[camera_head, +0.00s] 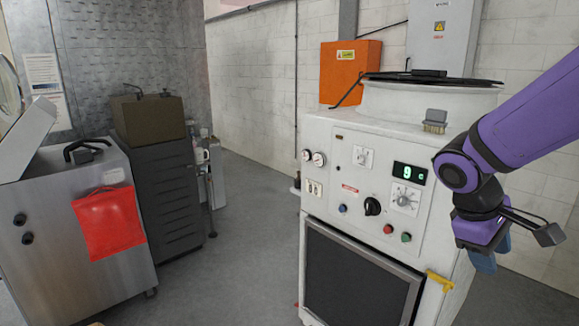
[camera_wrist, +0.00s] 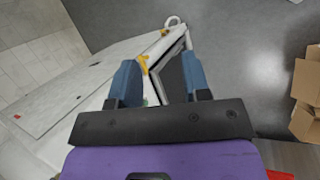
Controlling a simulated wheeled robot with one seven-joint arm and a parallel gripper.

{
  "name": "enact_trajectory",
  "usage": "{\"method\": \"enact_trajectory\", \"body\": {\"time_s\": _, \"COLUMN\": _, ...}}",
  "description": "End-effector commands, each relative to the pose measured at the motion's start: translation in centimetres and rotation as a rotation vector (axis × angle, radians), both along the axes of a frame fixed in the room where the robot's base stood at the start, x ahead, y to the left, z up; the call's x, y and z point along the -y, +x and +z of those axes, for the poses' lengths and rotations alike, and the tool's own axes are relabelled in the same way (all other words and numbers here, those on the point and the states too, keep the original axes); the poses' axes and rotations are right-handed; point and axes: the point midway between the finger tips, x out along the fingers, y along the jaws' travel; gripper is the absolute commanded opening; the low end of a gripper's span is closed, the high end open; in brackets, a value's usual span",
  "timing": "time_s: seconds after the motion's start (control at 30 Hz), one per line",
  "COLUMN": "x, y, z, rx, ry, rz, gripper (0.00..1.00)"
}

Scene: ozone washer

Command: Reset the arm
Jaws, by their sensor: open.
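My arm is purple and comes in from the right in the head view. My gripper (camera_head: 482,262) hangs down at the right, in front of and beside the right edge of the white washer (camera_head: 322,225). In the wrist view my gripper (camera_wrist: 160,82) shows two blue fingers spread apart, with nothing between them. The washer front and a yellow piece (camera_wrist: 144,64) on its edge lie beyond the fingers in that view. The fingertips are mostly hidden behind the wrist in the head view.
The washer's panel has knobs, gauges and a lit display (camera_head: 409,173). Cardboard boxes (camera_wrist: 308,85) lie right. Grey floor is clear between the machines.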

Motion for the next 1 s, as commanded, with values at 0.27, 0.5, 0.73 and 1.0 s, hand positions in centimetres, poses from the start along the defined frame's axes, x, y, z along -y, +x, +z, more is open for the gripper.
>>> {"method": "enact_trajectory", "body": {"time_s": 0.27, "x": -2.5, "y": -3.1, "z": 4.6, "rx": 0.265, "ry": 0.213, "rz": -0.16, "gripper": 0.43}}
{"method": "enact_trajectory", "body": {"time_s": 0.5, "x": -4.9, "y": -5.8, "z": 8.2, "rx": 0.484, "ry": 0.391, "rz": -0.269, "gripper": 0.43}}
{"method": "enact_trajectory", "body": {"time_s": 0.73, "x": -6.5, "y": -7.6, "z": 10.4, "rx": 0.618, "ry": 0.504, "rz": -0.327, "gripper": 0.43}}
{"method": "enact_trajectory", "body": {"time_s": 1.0, "x": -6.9, "y": -8.0, "z": 10.9, "rx": 0.648, "ry": 0.531, "rz": -0.34, "gripper": 0.43}}
